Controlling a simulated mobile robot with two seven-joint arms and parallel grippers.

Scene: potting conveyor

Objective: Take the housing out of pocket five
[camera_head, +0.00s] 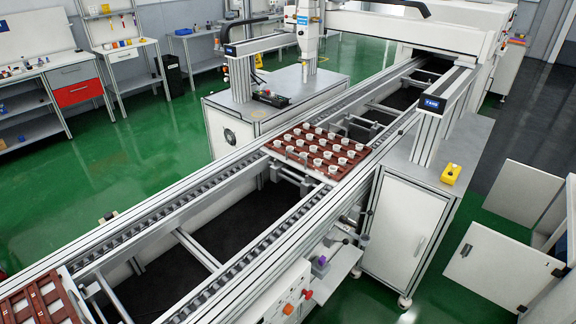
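A red-brown tray (335,178) sits across the conveyor rails near the middle of the picture. Several small white round housings stand in its pockets in rows. They are too small to make out pocket numbers, so I cannot tell which one is pocket five. A second red-brown tray (38,305) lies at the bottom left and is cut off by the picture edge; its contents are unclear. Neither of my grippers shows in this view.
The conveyor rails (150,220) run from bottom left to top right. A gantry with a white vertical head (308,30) stands behind the middle tray. A grey cabinet (405,225) with a yellow box (451,174) stands to the right. An open white door (500,265) is at lower right.

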